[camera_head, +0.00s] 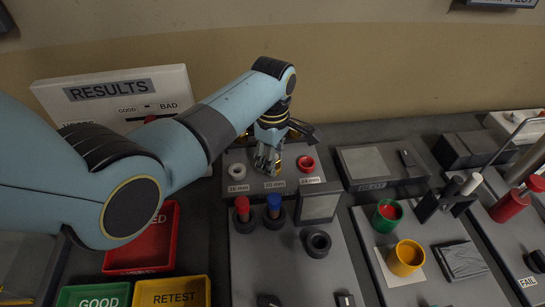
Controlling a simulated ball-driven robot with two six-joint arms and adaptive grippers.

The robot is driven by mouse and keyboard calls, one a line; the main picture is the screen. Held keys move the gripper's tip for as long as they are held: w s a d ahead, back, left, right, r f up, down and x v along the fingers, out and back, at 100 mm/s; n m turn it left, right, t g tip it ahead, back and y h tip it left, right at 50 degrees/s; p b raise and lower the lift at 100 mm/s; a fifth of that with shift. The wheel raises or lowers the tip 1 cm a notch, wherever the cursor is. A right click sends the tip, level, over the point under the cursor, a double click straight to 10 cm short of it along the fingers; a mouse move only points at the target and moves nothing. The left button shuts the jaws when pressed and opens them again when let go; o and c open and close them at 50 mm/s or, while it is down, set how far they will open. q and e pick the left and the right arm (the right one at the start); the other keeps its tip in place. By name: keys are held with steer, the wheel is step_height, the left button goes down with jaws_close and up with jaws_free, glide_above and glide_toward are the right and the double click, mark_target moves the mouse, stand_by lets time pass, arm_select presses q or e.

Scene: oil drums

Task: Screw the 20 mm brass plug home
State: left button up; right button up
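My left gripper (268,161) points down over the middle station of the grey plug block (234,196), behind the "20 mm" label (275,184). A sliver of brass (279,170) shows beside its fingers. The fingers hide most of whatever is there, so I cannot tell whether they grip the brass plug or how deep it sits. A white ring-shaped plug (236,170) stands to the left at 16 mm. A red one (306,163) stands to the right at 24 mm. My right gripper is not in view.
In front stand red-topped (242,208) and blue-topped (274,206) pegs, a grey panel (318,206) and a black ring (318,243). Green (386,216) and yellow (406,257) cups stand right. Red (148,247), green (95,296) and yellow (172,292) trays lie left, below the results board (110,92).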

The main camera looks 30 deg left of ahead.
arm_select(q)
steer(key=c, duration=0.5)
steer(key=shift+r+m+p, duration=0.2)
steer(key=shift+m+p, duration=0.5)
steer(key=shift+m, duration=0.4)
steer(key=shift+m+p, duration=0.4)
steer(key=shift+m, duration=0.5)
steer(key=shift+f+m, duration=0.25)
steer(key=shift+m, duration=0.95)
steer(key=shift+r+m+p, duration=0.15)
steer(key=shift+m+p, duration=0.6)
steer(key=shift+m, duration=1.35)
steer(key=shift+m+p, duration=0.35)
steer(key=shift+m, duration=0.65)
steer(key=shift+s, duration=0.1)
